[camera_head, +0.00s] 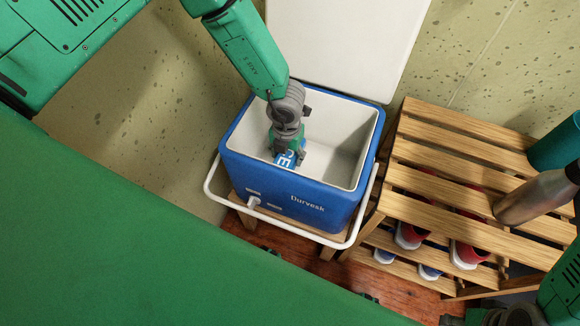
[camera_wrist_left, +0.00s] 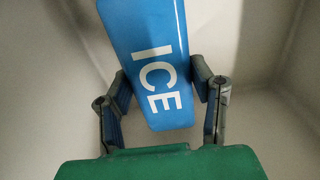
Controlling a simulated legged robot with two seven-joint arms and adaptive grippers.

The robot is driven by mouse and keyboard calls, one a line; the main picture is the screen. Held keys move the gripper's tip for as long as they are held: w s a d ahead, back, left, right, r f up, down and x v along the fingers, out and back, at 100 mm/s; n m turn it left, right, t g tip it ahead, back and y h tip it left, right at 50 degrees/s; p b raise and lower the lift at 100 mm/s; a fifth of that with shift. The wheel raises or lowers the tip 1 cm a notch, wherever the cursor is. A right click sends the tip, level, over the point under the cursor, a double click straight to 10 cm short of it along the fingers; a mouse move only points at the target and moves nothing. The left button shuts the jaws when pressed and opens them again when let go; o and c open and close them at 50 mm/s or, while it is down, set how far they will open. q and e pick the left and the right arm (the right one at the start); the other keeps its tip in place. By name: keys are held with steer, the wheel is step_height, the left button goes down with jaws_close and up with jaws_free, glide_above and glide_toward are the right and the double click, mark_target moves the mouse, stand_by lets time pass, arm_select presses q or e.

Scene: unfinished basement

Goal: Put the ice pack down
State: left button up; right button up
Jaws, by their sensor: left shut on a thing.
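The ice pack (camera_wrist_left: 150,50) is a blue slab with white "ICE" lettering. In the head view its lettered end (camera_head: 289,158) shows just under my left gripper (camera_head: 287,150). My left gripper is inside the open blue cooler (camera_head: 290,200), shut on the ice pack, and the cooler's pale inner walls surround both. In the left wrist view the gripper's fingers (camera_wrist_left: 163,92) stand at either side of the pack. I cannot tell whether the pack touches the cooler floor.
The cooler's white lid (camera_head: 345,40) stands open behind it, and a white handle (camera_head: 290,232) loops round its front. A slatted wooden rack (camera_head: 440,155) stands to the right, with red and blue shoes (camera_head: 466,254) below. A teal container (camera_head: 556,145) and a grey-brown cylindrical object (camera_head: 535,197) are at the right.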

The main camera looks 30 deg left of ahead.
mark_target(288, 164)
arm_select(q)
step_height(288, 164, down, 2)
steer(key=f, duration=0.1)
steer(key=b, duration=0.1)
steer(key=f, duration=0.1)
steer(key=shift+d+f+b, duration=0.25)
steer(key=shift+f+b, duration=0.05)
steer(key=shift+f, duration=0.05)
steer(key=shift+r, duration=0.15)
steer(key=shift+a, duration=0.1)
steer(key=o, duration=1.4)
steer(key=shift+a+f, duration=0.1)
steer(key=shift+f, duration=0.1)
steer(key=shift+o, duration=0.2)
steer(key=shift+r, duration=0.1)
steer(key=shift+r, duration=0.2)
step_height(288, 164, up, 12)
steer(key=p, duration=1)
steer(key=shift+f+p, duration=0.1)
steer(key=shift+p, duration=0.2)
